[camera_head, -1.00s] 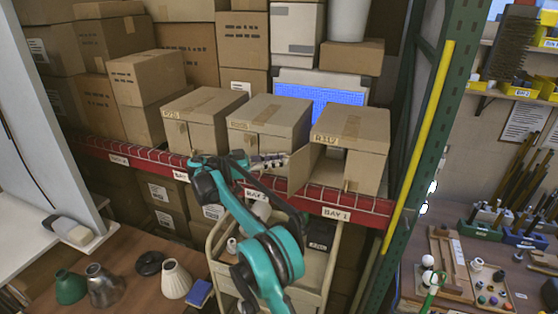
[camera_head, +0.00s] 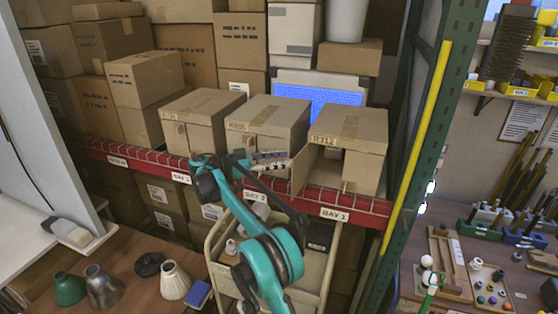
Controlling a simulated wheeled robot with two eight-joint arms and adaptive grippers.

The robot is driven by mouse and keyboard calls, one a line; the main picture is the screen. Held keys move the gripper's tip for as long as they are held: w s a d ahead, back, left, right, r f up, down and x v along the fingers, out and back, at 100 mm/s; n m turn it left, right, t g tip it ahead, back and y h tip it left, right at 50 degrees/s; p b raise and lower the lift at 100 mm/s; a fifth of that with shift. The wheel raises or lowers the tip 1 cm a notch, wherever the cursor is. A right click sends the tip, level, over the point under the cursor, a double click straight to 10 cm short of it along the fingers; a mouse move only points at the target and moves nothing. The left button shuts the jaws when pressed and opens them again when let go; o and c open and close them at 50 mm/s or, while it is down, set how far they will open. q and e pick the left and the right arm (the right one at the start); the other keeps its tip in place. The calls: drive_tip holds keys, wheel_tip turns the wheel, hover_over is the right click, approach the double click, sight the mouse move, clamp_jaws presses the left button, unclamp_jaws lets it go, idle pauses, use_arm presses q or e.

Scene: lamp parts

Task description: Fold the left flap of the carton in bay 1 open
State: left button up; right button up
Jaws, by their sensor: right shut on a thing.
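The carton in bay 1 (camera_head: 362,172) is a brown box on the red-edged shelf, above the BAY 1 label. Its left flap (camera_head: 304,170) stands out from the front's left side, and a gap shows between it and the closed right part of the front. My right gripper (camera_head: 284,160) reaches up from below to the outer edge of this flap and is shut on it; the contact is small and partly hard to see. My left gripper is not in view.
Two more cartons, in bay 2 (camera_head: 270,128) and farther left (camera_head: 200,115), stand beside it. A green rack post (camera_head: 432,110) with a yellow strip rises at right. A cream cart (camera_head: 318,270) stands below the shelf. Lamp parts lie on the wooden table (camera_head: 120,255).

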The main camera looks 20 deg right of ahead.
drive_tip(key=shift+w+d, duration=0.1)
drive_tip(key=shift+d, duration=0.1)
drive_tip(key=v, duration=0.7)
drive_tip(key=shift+a, duration=0.4)
drive_tip(key=shift+a, duration=0.1)
drive_tip(key=shift+f, duration=0.1)
